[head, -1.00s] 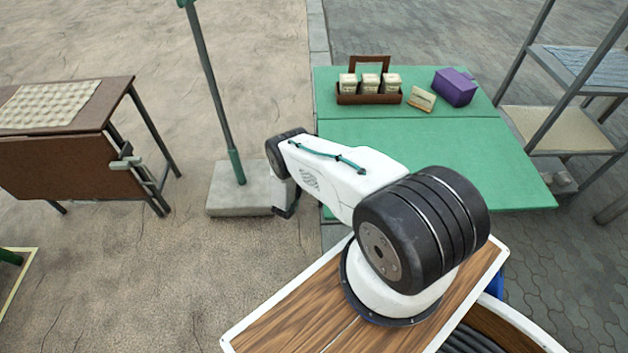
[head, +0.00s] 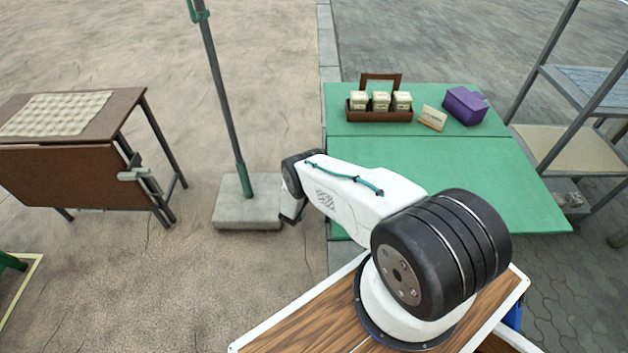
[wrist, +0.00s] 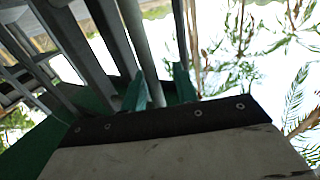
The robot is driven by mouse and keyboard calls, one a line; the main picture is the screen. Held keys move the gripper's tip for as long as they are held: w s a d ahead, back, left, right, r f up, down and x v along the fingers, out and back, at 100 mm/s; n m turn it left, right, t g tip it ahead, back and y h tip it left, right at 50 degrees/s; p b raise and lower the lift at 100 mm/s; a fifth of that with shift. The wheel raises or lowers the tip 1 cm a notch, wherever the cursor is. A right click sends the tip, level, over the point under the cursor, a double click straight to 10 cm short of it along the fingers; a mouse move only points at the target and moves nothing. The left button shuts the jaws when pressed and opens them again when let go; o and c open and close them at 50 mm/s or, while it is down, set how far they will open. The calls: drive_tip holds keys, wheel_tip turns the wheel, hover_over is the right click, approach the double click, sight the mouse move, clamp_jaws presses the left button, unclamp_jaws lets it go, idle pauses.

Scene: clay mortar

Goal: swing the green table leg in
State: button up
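The green table (head: 440,175) stands at the right in the head view, its top flat and its near part bare. No leg of it shows clearly there. My arm lies along its left edge, and my gripper's end hangs low there, its fingers hidden. In the wrist view, my gripper's two teal fingertips (wrist: 160,90) are apart. A grey metal pole (wrist: 133,40) runs down to the gap between them. I cannot tell whether it is between or behind the fingers, nor whether it is the green table's leg.
A wooden caddy with jars (head: 380,112), a small card (head: 433,118) and a purple box (head: 465,105) stand on the table's far part. A pole in a concrete base (head: 247,212) is close left of my arm. A metal shelf (head: 570,148) stands right; a brown folding table (head: 70,180) left.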

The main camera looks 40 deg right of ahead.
drive_tip(key=v, duration=0.7)
drive_tip(key=shift+s+a, duration=0.2)
drive_tip(key=shift+a, duration=0.15)
drive_tip(key=shift+s+f, duration=0.1)
